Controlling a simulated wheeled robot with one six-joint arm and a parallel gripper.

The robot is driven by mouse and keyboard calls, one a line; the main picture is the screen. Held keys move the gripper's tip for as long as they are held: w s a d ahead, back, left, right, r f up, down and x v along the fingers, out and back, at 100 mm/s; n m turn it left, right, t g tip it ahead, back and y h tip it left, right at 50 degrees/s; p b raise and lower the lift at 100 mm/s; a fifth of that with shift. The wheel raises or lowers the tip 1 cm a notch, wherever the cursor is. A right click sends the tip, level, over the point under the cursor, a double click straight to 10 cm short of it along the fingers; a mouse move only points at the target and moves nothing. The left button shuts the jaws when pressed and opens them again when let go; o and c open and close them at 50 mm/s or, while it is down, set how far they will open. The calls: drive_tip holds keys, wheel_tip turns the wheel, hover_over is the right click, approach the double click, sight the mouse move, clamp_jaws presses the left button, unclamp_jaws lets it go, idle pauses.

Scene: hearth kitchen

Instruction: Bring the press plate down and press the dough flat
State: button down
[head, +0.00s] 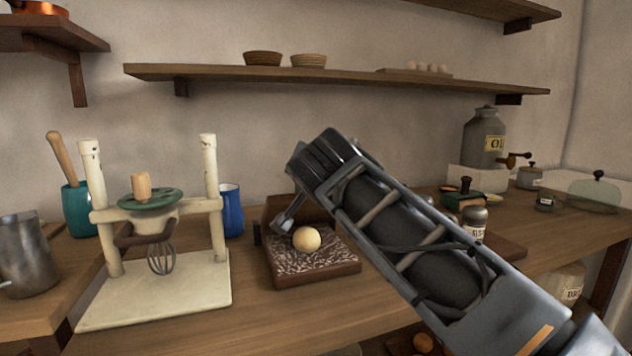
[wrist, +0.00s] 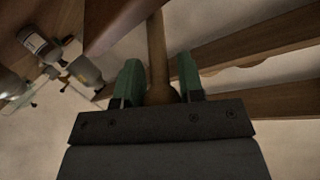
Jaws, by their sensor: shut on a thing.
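The dough (head: 306,239) is a pale round ball on the dark, flour-streaked bed of the wooden press (head: 318,277). It keeps its ball shape. The press plate (head: 277,209) is a brown board raised at the back of the press, clear of the dough and partly hidden by my arm. In the wrist view, the green fingers of my gripper (wrist: 158,80) are shut on a brown rod-like handle (wrist: 156,45). A brown board, seemingly the plate, is beside it at the top. In the head view my arm hides most of the gripper.
A cream stand with a whisk (head: 160,258) and a blue mug (head: 231,210) are left of the press. A labelled grey shaker (head: 474,221) stands to the right, beyond my arm. A wall shelf (head: 340,77) runs above. Some counter in front of the press is clear.

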drive_tip(key=shift+f, duration=0.1)
idle(0.3)
drive_tip(key=c, duration=0.8)
unclamp_jaws()
drive_tip(key=v, duration=1.4)
drive_tip(key=shift+p, duration=0.4)
drive_tip(key=shift+w, duration=0.1)
drive_tip(key=shift+c, duration=0.2)
